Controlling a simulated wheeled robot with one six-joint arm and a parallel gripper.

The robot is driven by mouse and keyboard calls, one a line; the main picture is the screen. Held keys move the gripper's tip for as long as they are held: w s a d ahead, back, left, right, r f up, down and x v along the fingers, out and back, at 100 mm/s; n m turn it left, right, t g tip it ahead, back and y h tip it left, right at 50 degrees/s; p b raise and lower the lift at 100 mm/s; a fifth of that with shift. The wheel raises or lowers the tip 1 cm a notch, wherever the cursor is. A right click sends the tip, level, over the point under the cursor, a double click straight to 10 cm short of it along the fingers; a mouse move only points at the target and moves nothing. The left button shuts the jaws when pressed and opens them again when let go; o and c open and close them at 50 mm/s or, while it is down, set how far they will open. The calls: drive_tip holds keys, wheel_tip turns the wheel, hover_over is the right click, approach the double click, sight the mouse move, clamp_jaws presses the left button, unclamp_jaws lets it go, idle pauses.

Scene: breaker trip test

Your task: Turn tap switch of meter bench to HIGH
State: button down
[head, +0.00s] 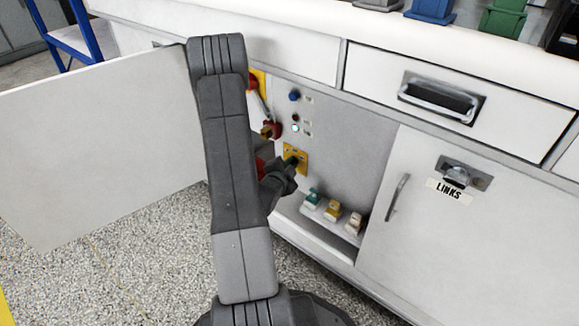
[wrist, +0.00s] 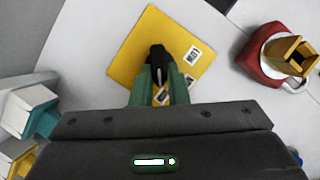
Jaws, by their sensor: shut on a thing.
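The tap switch is a black knob (wrist: 157,56) with a white pointer line, on a square yellow plate (wrist: 135,60). The plate (head: 303,150) also shows in the head view, on the grey panel inside the open bay of the bench. My gripper (wrist: 161,80) is shut on the knob with its green fingers, one on each side. In the head view my gripper (head: 289,165) reaches the plate and hides most of the knob. One white label is clear right of the knob and another shows between the fingers.
A red and brass fitting (wrist: 278,58) sits close to the right of the plate. Several coloured plugs (head: 333,210) stand on a low shelf below. An open white door (head: 95,145) is at left and a shut LINKS door (head: 450,250) at right. Indicator lamps (head: 295,117) are above the plate.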

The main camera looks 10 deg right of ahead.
idle(0.4)
drive_tip(key=c, duration=1.4)
unclamp_jaws()
drive_tip(key=shift+c, duration=0.2)
drive_tip(key=p+v, duration=0.2)
drive_tip(key=v, duration=1.1)
drive_tip(key=shift+s+a, duration=0.2)
drive_tip(key=shift+s, duration=0.15)
drive_tip(key=b+x, duration=0.2)
drive_tip(key=x, duration=1.1)
drive_tip(key=shift+w+d, duration=0.25)
drive_tip(key=shift+w, duration=0.1)
drive_tip(key=shift+s+a, duration=0.1)
